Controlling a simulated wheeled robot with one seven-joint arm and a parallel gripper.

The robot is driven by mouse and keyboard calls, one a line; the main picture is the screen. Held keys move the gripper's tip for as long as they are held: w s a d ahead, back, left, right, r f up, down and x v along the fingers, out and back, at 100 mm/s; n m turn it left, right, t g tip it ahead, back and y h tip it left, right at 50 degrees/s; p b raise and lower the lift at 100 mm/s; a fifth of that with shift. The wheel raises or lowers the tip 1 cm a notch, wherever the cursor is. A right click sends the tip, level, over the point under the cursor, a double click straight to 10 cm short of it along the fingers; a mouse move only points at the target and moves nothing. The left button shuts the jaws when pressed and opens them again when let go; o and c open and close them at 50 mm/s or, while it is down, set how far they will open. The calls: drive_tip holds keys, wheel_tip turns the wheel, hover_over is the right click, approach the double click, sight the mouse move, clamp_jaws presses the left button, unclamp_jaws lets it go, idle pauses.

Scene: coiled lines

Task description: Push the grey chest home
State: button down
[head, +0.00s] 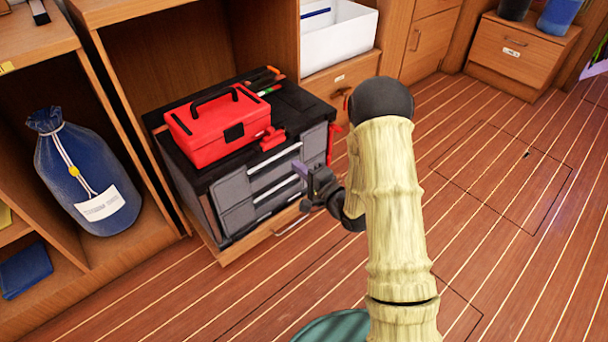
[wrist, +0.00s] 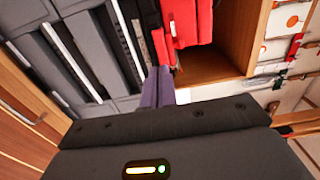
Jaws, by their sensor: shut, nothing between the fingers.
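The grey chest (head: 240,204) is a dark cabinet with grey drawer fronts and pale handle strips. It stands in a wooden cabinet bay, its front jutting out past the side panels. A red toolbox (head: 210,131) sits on its top. My gripper (head: 301,168) is at the chest's drawer front, near its right side, with purple-grey fingers shut and empty. In the wrist view the fingers (wrist: 158,86) reach toward the chest's grey fronts (wrist: 90,50); I cannot tell whether they touch. The chest's back is hidden inside the bay.
A blue sack (head: 85,170) stands in the bay to the left. A white bin (head: 340,42) sits on the drawers to the right of the chest. Several tools lie on the chest's top around the toolbox. The plank floor (head: 510,170) is open on the right.

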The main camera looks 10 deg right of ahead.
sight(271, 144)
drive_tip(key=b+x, duration=0.3)
drive_tip(key=x, duration=0.5)
drive_tip(key=shift+w+a+f+b, duration=0.15)
drive_tip(key=shift+w+a+b, duration=0.1)
drive_tip(key=shift+a+b, duration=0.15)
drive_tip(key=shift+w+a, duration=0.15)
drive_tip(key=shift+w, duration=0.3)
